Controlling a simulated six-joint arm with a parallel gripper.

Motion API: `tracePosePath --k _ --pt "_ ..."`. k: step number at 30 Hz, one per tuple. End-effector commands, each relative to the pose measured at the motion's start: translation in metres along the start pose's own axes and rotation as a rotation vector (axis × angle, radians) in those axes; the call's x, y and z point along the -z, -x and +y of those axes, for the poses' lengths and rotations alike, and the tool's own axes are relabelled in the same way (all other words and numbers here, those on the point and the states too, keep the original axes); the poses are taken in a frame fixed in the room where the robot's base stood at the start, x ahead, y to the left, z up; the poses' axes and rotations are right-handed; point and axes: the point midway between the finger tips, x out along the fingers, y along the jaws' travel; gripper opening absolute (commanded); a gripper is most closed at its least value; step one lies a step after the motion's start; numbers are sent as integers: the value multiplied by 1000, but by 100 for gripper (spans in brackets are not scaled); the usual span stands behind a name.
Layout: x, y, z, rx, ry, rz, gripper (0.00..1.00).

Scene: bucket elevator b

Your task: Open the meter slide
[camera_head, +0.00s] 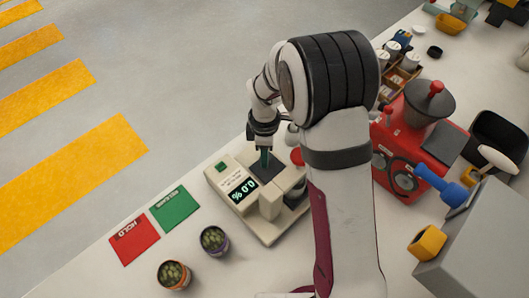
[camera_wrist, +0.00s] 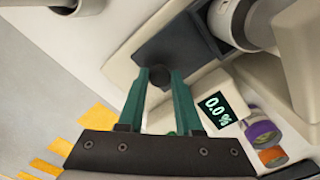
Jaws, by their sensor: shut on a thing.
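The meter (camera_head: 222,178) is a cream device with a lit display (camera_head: 243,190) reading 0.0 %. The display also shows in the wrist view (camera_wrist: 217,110). A dark grey slide plate (camera_head: 268,172) lies on the meter's top; in the wrist view, the plate (camera_wrist: 183,50) covers the area beyond my fingers. My gripper (camera_wrist: 160,75), with green fingers, points down at the plate and is shut on a small dark round knob (camera_wrist: 159,77) at the plate's edge. In the head view my gripper (camera_head: 265,158) partly hides the plate, and the knob cannot be made out.
Two cups of green contents, one purple (camera_head: 214,240) and one orange (camera_head: 173,275), stand in front of the meter. Red (camera_head: 134,242) and green (camera_head: 174,210) cards lie left. A red grinder (camera_head: 410,150) stands right. My arm hides part of the counter.

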Motion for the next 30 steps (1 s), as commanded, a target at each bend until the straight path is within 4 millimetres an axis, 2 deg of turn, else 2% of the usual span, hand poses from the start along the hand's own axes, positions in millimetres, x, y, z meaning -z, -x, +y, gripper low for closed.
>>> tracePosePath --k 6,13,18,29,30 --pt "5 0 6 -2 1 0 0" --pt "43 0 45 -3 4 1 0" --pt "62 0 64 -2 3 1 0" --pt "67 0 68 -1 2 1 0" --pt "67 0 68 -1 2 1 37"
